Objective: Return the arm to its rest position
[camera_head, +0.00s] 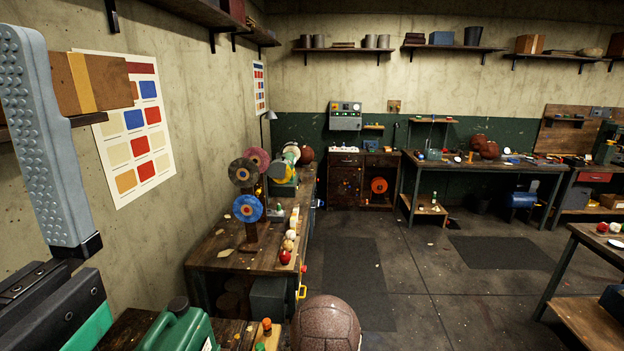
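A grey studded bar (45,130) with a black end rises close to the camera at the far left; it looks like one finger of my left gripper. Only this one finger shows, with nothing visible against it, so I cannot tell its opening. My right arm and gripper are out of view. A brown leather ball (325,325) is at the bottom centre, cut off by the frame edge. Two more brown balls (489,150) sit on the back workbench.
A green can (180,329) stands at the lower left. A wooden bench (225,257) with coloured discs (248,208) and small balls runs along the left wall. A boxed shelf (85,119) is near the grey bar. The middle floor (400,270) is mostly clear.

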